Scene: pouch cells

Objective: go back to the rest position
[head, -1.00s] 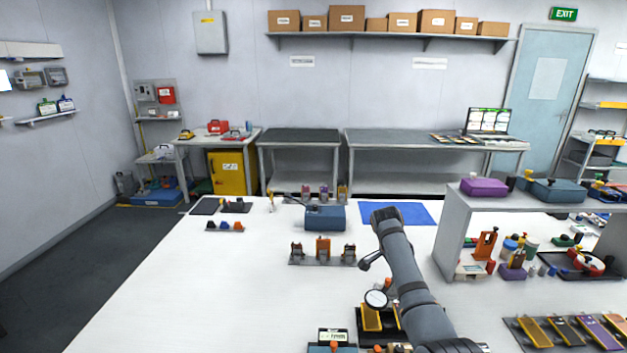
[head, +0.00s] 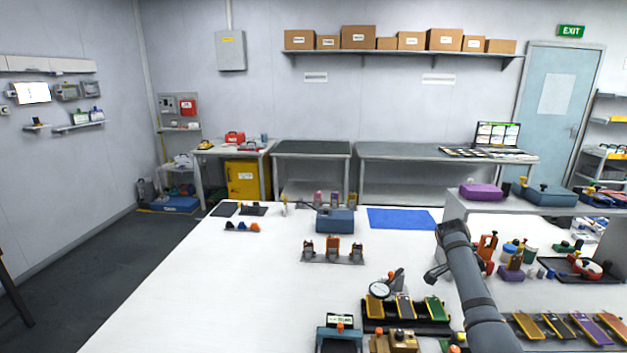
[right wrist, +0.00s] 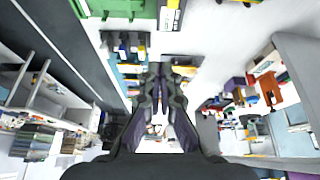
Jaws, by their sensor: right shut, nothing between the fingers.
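My right arm (head: 470,280) rises from the lower right in the head view, its upper end beside the left end of the raised shelf. I cannot make out its gripper there. In the right wrist view my right gripper (right wrist: 158,75) is shut, with nothing visible between its fingers. A black tray (head: 408,329) with several coloured pouch cells lies on the white table to the left of the arm. A round dial gauge (head: 379,290) stands behind that tray. My left gripper is not in view.
A grey raised shelf (head: 455,213) stands at the right of the table, with a purple box (head: 481,191) on top. A blue mat (head: 401,219), a blue-grey box (head: 335,221) and a small rack (head: 333,259) lie further back.

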